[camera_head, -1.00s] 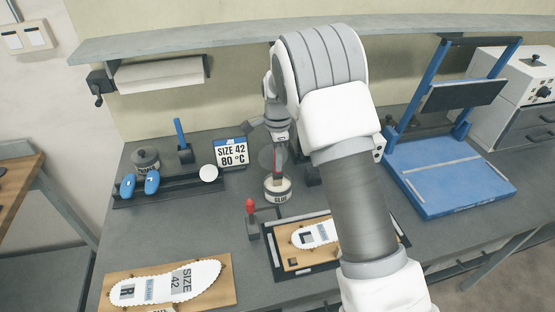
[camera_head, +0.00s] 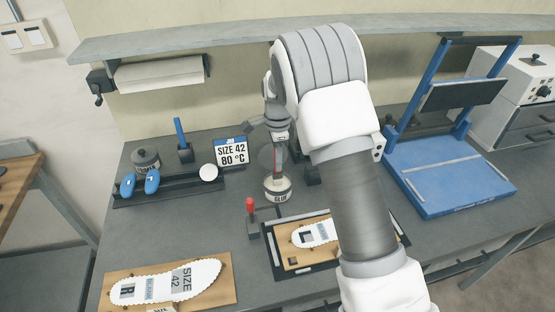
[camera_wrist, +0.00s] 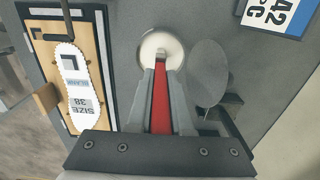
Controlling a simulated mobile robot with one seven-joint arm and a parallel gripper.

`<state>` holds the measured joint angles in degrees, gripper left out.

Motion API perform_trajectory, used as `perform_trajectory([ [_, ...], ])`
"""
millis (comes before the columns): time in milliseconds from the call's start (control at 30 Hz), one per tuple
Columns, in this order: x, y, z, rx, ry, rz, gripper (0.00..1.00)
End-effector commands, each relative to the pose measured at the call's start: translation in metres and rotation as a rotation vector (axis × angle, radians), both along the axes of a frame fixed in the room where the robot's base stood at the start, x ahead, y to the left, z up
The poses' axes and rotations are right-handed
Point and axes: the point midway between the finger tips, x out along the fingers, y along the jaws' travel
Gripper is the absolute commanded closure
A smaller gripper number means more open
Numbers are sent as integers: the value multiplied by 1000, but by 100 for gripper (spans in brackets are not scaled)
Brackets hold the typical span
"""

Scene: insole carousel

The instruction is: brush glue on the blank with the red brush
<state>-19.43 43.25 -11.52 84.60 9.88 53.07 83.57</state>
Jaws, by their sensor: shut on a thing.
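My gripper (camera_head: 279,150) is shut on the red brush (camera_wrist: 161,100). It points down over the glue pot (camera_head: 278,190), a round white-topped tub labelled GLUE. In the wrist view the brush's tip end meets the pot (camera_wrist: 160,44); I cannot tell how deep it sits. A white blank (camera_wrist: 74,88) marked L and SIZE 38 lies on a wooden board in a dark-framed fixture; my arm hides part of it in the head view (camera_head: 312,234). Another white blank (camera_head: 165,284), marked R and SIZE 42, lies on a wooden board at the front left.
A red-handled clamp (camera_head: 251,207) stands beside the fixture. A grey disc (camera_wrist: 209,72) is next to the pot. A sign (camera_head: 231,151) reads SIZE 42, 80 °C. A rack (camera_head: 185,190) with blue-topped items is at left, a blue press (camera_head: 455,180) at right. Bare bench lies between rack and clamp.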

Motion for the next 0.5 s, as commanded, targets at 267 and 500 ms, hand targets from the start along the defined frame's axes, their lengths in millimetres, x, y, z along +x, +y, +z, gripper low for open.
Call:
perform_trajectory([
  [267, -1, 0, 6, 0, 2, 0, 100],
  [500, 0, 0, 26, 0, 0, 0, 100],
])
